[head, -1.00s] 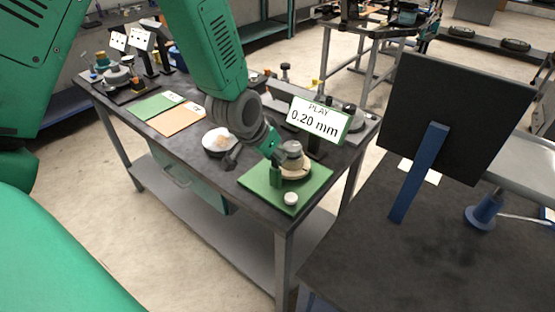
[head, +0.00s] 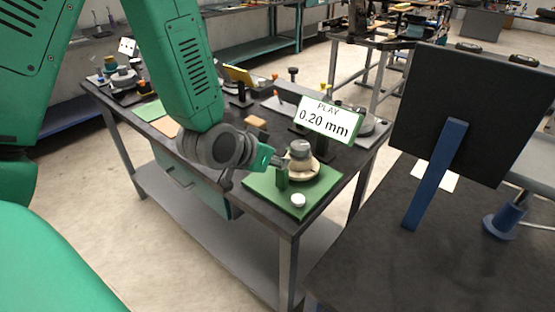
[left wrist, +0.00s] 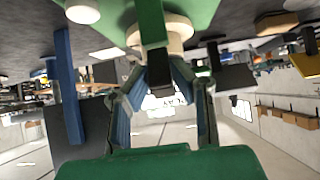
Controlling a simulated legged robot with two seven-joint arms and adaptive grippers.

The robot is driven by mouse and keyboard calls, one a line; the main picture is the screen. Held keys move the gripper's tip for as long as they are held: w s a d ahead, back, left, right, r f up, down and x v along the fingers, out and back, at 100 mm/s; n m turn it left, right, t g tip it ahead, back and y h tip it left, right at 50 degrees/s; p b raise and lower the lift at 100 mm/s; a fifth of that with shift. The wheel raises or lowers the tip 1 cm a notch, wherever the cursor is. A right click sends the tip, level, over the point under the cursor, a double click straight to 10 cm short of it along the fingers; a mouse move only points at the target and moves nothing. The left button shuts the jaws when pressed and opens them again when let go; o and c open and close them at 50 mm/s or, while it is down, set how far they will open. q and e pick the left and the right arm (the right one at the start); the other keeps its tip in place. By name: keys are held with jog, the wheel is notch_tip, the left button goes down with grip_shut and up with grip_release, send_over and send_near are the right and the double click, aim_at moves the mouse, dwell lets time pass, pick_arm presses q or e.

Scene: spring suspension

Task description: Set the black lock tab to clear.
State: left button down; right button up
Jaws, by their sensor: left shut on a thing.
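A green base plate (head: 311,203) lies at the near corner of the workbench. On it stand a green post (head: 282,178), a grey cylinder (head: 301,150) on a cream disc (head: 303,170), and a white knob (head: 298,201). My left gripper (head: 274,163) reaches in from the left at the top of the post. In the left wrist view, its fingers (left wrist: 158,75) close around the black lock tab (left wrist: 160,77), which sticks out from the green post (left wrist: 150,22). In the head view the tab is mostly hidden by the gripper. Its setting cannot be read. My right gripper is not in view.
A sign reading "PLAY 0.20 mm" (head: 329,119) stands behind the plate. A dark panel with a blue support (head: 435,175) stands on a second dark table at the right. Other fixtures and small parts occupy the back of the bench. The aisle floor is clear.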

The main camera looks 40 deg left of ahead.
pick_arm(q)
jog(key=shift+s+f, duration=0.15)
jog(key=shift+f, duration=0.05)
jog(key=c, duration=1.4)
grip_release()
jog(key=shift+a+r, duration=0.1)
jog(key=shift+r, duration=0.4)
notch_tip(320, 180, up, 9)
